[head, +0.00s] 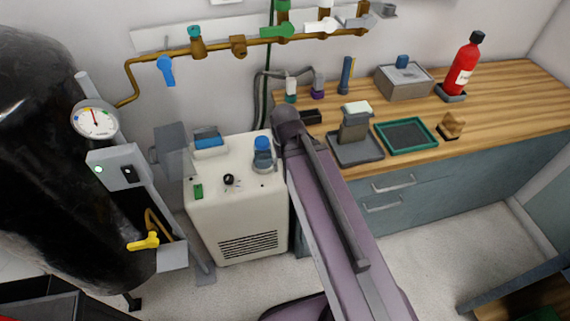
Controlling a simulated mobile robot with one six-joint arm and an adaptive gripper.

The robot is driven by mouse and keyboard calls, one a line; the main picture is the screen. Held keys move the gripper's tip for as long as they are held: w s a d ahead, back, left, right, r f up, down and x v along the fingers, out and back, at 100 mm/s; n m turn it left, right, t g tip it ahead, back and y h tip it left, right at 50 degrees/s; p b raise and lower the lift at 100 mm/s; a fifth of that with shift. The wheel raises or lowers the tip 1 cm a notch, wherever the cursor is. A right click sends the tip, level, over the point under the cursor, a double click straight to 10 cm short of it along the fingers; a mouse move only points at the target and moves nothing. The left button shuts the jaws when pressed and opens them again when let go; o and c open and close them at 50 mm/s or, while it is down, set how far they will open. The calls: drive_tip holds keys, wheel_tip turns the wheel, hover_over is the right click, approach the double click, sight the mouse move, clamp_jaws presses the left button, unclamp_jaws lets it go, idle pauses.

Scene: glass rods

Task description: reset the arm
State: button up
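My arm (335,230) shows as a long mauve-grey link running from the bottom edge up to a dark rounded joint in the middle of the head view. It passes in front of the right side of the white machine and the left end of the counter. My gripper is not seen in this view, so its fingers and anything in them cannot be told.
A white machine (238,215) stands left of the arm. A large black tank (40,150) with a gauge (95,119) fills the left. A wooden counter (500,95) holds a green-rimmed tray (407,135), a grey box (403,82) and a red bottle (464,68). Brass piping (265,41) runs above.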

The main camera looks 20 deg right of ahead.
wheel_tip(320, 180, up, 10)
drive_tip(key=p, duration=0.9)
drive_tip(key=shift+f+p, duration=0.15)
drive_tip(key=shift+p, duration=0.2)
idle(1.0)
